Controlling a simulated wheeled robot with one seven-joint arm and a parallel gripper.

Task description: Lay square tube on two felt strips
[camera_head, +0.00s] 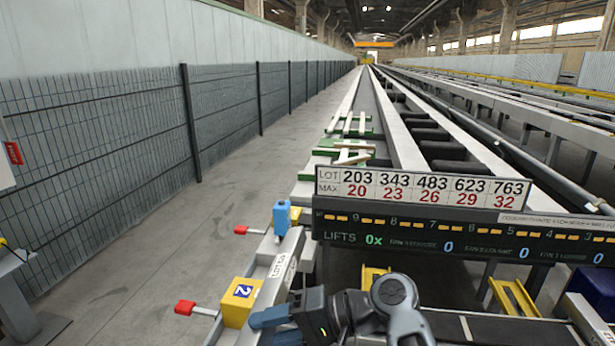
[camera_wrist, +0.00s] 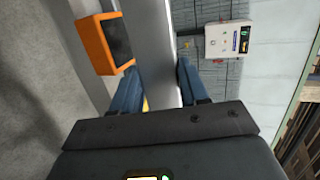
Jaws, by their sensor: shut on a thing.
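My gripper (camera_head: 272,328) is at the lower middle of the head view, its blue fingers beside the yellow block marked 2. In the wrist view my gripper (camera_wrist: 157,88) has its two fingers on either side of a long pale grey bar, which looks like the square tube (camera_wrist: 157,55). It runs away toward the top of the view. The tube's far end is out of view, and I cannot make it out in the head view. Green strips (camera_head: 328,152), seemingly the felt strips, lie on the runout table (camera_head: 304,191), with pale bars on and near them.
A lot sign (camera_head: 423,187) and display board (camera_head: 460,236) stand before the table. An orange box (camera_wrist: 100,43) and a control box (camera_wrist: 228,40) show in the wrist view.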

